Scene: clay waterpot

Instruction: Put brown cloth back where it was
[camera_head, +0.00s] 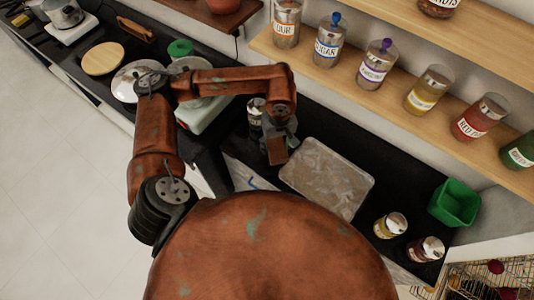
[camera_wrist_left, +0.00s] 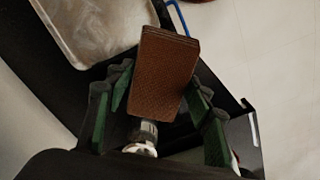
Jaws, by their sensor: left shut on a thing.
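The brown cloth (camera_head: 276,151) is a small folded block with a woven surface. It is held above the dark counter, just left of the metal tray (camera_head: 325,178). My left gripper (camera_head: 279,138) is shut on it. In the left wrist view the cloth (camera_wrist_left: 163,72) sticks out from between the green-padded fingers of the left gripper (camera_wrist_left: 158,102), with its layered edge facing away. The tray's corner (camera_wrist_left: 85,30) shows beyond it at the upper left. My right gripper is in neither view.
A dark jar (camera_head: 256,112) stands close behind the left gripper. A white item with blue marks (camera_head: 243,174) lies at the counter's front edge. Two small jars (camera_head: 390,225) and a green bin (camera_head: 455,203) stand right of the tray. A shelf of labelled jars (camera_head: 375,65) runs above.

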